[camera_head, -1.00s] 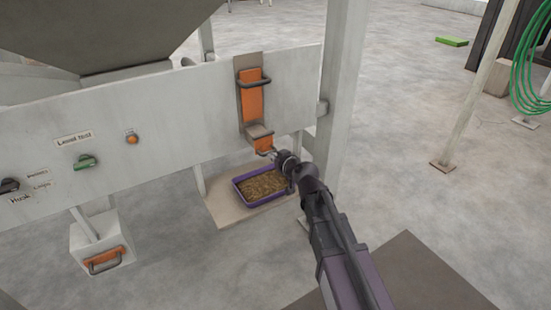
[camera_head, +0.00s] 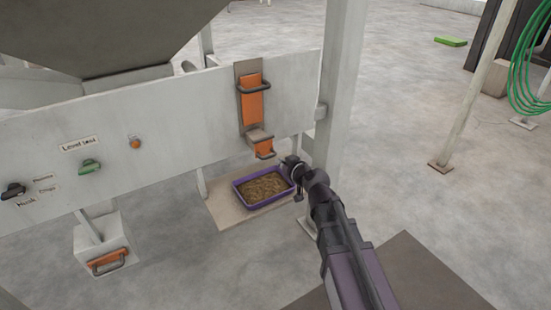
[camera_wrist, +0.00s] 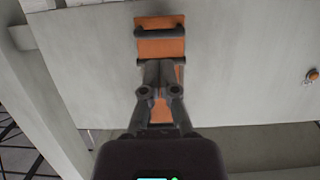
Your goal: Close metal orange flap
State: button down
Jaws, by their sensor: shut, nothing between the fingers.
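On the pale panel, an orange plate (camera_head: 252,105) with a dark handle sits in a grey upright frame. Just below is a small grey ledge (camera_head: 259,135), and under it a short orange flap (camera_head: 264,147) with its own handle. In the head view my gripper (camera_head: 287,161) is just right of and below the short flap, apart from its handle. In the wrist view my gripper (camera_wrist: 161,68) is shut and empty. It hides the middle of the orange parts; an orange piece with a handle (camera_wrist: 160,47) shows beyond its tips.
A purple tray (camera_head: 238,199) of pellets stands on a board below the panel. A post (camera_head: 343,80) rises close right of my gripper. At lower left is a box with another orange flap (camera_head: 107,258). A green lever (camera_head: 90,167) and orange knob (camera_head: 135,142) are on the panel.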

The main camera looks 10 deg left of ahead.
jog(key=s+d+f+b, duration=0.1)
jog(key=s+d, duration=0.5)
jog(key=shift+f, duration=0.2)
jog(key=shift+r, duration=0.1)
